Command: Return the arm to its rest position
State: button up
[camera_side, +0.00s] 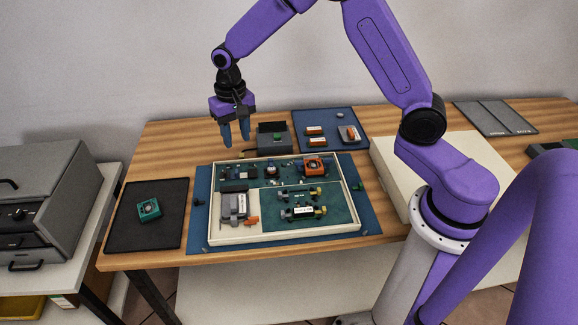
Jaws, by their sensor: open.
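My gripper (236,133) hangs from the purple arm with its two dark blue fingers pointing down. The fingers are apart and nothing is between them. It is in the air above the back left part of the cream-rimmed tray (211,205), clear of everything below as far as I can tell. The tray holds a green board with several small parts, an orange part (316,167) at its back right and a grey block (236,207) at its front left.
A black mat (125,228) with a green part (149,210) lies at left. A dark box (272,135) and a blue mat (335,118) with several small parts are at the back. A grey cabinet (65,200) stands beyond the table's left edge.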

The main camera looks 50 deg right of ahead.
jog(key=s+a+r+n, duration=0.2)
jog(key=s+r+n, duration=0.15)
jog(key=s, duration=0.45)
jog(key=s+a+r+n, duration=0.2)
jog(key=s+r+n, duration=0.15)
jog(key=s, duration=0.45)
jog(key=s+d+n, duration=0.3)
jog(key=s+n, duration=0.1)
jog(key=s, duration=0.5)
jog(key=s+d+r+n, duration=0.1)
jog(key=s+d+n, duration=0.2)
jog(key=s+n, duration=0.2)
jog(key=s, duration=0.3)
jog(key=shift+s+d+r, duration=0.2)
jog(key=shift+s, duration=0.2)
